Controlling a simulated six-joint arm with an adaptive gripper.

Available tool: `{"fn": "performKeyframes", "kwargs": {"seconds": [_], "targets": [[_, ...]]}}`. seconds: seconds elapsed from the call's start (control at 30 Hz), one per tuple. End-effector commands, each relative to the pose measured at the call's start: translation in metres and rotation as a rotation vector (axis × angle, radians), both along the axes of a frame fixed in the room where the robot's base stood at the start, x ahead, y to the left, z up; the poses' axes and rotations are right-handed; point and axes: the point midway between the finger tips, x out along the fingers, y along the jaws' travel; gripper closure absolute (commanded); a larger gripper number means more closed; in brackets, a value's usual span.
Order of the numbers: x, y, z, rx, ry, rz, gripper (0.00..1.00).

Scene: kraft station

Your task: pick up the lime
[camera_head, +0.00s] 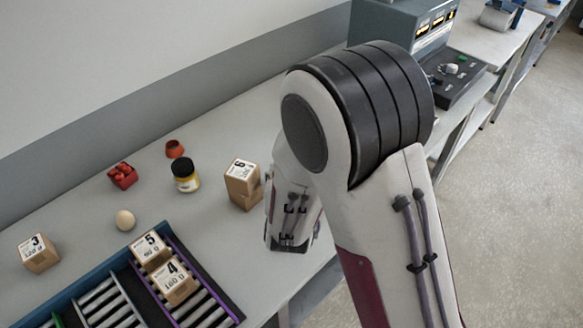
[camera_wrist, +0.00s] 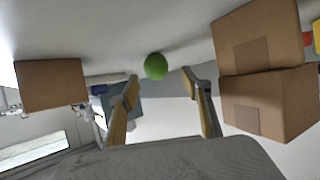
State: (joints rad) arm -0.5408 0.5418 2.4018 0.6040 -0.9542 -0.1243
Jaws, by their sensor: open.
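The lime (camera_wrist: 155,66) is a round green thing in the wrist view, resting on the pale table top near the upper middle. My gripper (camera_wrist: 158,88) is open, and the lime shows beyond and between its two fingertips with nothing held. In the head view, my own arm hides the lime and the gripper's fingers.
Two stacked cardboard boxes (camera_wrist: 262,70) stand just right of the gripper; they also show in the head view (camera_head: 242,186). Another box (camera_wrist: 50,84) is at the left. A yellow jar (camera_head: 186,176), an egg (camera_head: 125,220) and a roller rack (camera_head: 222,312) are on the table.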

Motion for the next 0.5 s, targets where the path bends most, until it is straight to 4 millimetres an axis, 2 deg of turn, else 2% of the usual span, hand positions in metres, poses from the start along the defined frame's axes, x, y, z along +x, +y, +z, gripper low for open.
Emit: {"fn": "performKeyframes", "kwargs": {"seconds": [0.27,0.5], "targets": [[0.013,-0.004,-0.011,-0.001,0.001,-0.002,0.52],[0.033,-0.005,-0.023,0.000,0.000,-0.001,0.52]]}}
